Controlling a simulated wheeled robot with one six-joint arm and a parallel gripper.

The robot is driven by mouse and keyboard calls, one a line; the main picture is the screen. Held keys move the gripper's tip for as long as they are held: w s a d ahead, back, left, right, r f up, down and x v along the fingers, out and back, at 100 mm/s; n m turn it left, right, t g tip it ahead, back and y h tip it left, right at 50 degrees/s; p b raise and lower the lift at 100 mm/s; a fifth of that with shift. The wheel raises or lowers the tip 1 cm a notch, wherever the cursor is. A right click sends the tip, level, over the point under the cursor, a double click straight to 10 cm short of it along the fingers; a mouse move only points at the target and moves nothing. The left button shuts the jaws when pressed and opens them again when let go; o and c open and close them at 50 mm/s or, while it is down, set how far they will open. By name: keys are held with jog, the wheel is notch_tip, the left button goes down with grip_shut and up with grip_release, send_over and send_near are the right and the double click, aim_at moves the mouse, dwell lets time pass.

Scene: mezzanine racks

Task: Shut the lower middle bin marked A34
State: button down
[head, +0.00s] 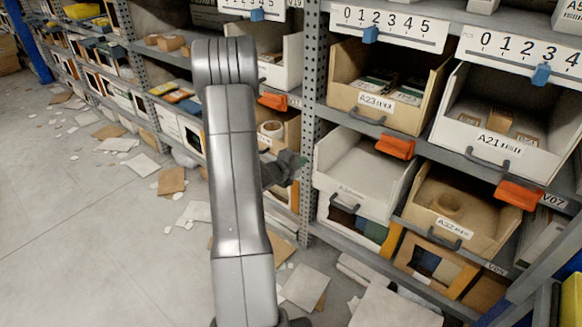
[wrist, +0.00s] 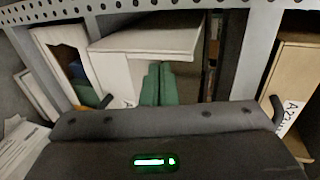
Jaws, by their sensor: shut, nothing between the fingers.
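The white bin (head: 350,195), which I take to be A34, is in the lower row just right of the perforated upright. Its label is too faint to read. It juts out from the shelf, with a dark handle low on its front. My gripper (head: 301,161) is left of this bin, close to the upright, with green fingertips. In the wrist view the green fingers (wrist: 158,84) are shut and empty in front of a white bin (wrist: 145,42), seemingly the same one. That view is turned sideways, and the fingers hide part of the bin. Whether they touch it cannot be told.
Bin A32 (head: 467,238) stands right of the white bin, bins A23 (head: 377,107) and A21 (head: 490,143) above. Orange clips (head: 395,146) sit on the shelf edge. The perforated upright (head: 310,120) is beside my gripper. Papers (head: 305,287) litter the floor; the aisle at left is open.

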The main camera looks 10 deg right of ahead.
aim_at(319, 146)
jog(key=shift+w+d, duration=0.75)
jog(key=shift+d, duration=0.15)
jog(key=shift+w+d, duration=0.7)
jog(key=shift+d, duration=0.2)
jog(key=shift+f, duration=0.1)
jog(key=w+d, duration=0.1)
jog(key=d, duration=0.1)
jog(key=w+d, duration=0.2)
jog(key=shift+w+d+b, duration=0.2)
jog(key=shift+d+b, duration=0.1)
jog(key=shift+b, duration=0.1)
jog(key=shift+w+d+r, duration=0.2)
jog(key=shift+w+r, duration=0.05)
